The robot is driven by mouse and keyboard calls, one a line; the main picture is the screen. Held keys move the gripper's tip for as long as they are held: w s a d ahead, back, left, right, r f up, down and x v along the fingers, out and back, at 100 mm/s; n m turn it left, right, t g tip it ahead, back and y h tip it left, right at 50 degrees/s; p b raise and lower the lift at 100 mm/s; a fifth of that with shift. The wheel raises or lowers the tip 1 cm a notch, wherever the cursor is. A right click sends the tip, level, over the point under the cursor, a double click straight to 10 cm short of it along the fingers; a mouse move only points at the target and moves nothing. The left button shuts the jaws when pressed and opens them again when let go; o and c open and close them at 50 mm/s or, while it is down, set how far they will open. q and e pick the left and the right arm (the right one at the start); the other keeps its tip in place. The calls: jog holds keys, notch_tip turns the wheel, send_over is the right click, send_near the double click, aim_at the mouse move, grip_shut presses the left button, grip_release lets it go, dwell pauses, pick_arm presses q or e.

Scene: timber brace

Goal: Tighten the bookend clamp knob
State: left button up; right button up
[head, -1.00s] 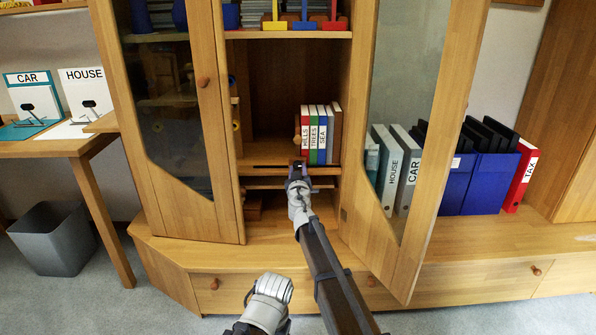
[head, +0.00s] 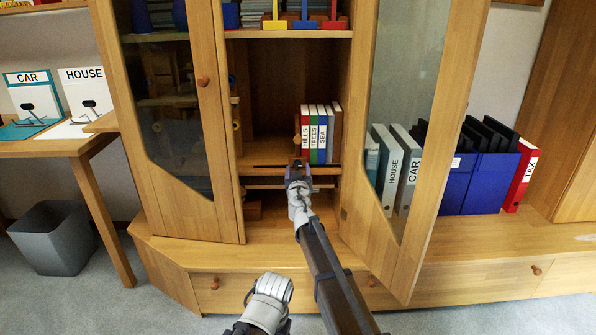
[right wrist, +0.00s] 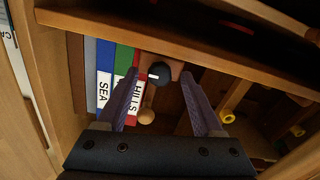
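The bookend (right wrist: 176,67) is a wooden piece at the end of the book row, beside the red HILLS book. Its dark round knob (right wrist: 158,73) with a white mark sits at the shelf's front edge in the right wrist view. A wooden ball (right wrist: 146,116) shows behind it. My right gripper (right wrist: 162,98) is open, with its fingers on either side of the line to the knob; I cannot tell whether they touch it. In the head view the right gripper (head: 298,166) is just in front of the shelf and hides the knob.
Books (head: 320,132) labelled HILLS, TREES and SEA stand upright on the shelf. An open glass door (head: 402,150) stands close to the right of my right arm. A left door (head: 175,120) borders the opening. Binders (head: 487,178) stand farther right.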

jog(key=s, duration=0.7)
jog(key=shift+s, duration=0.4)
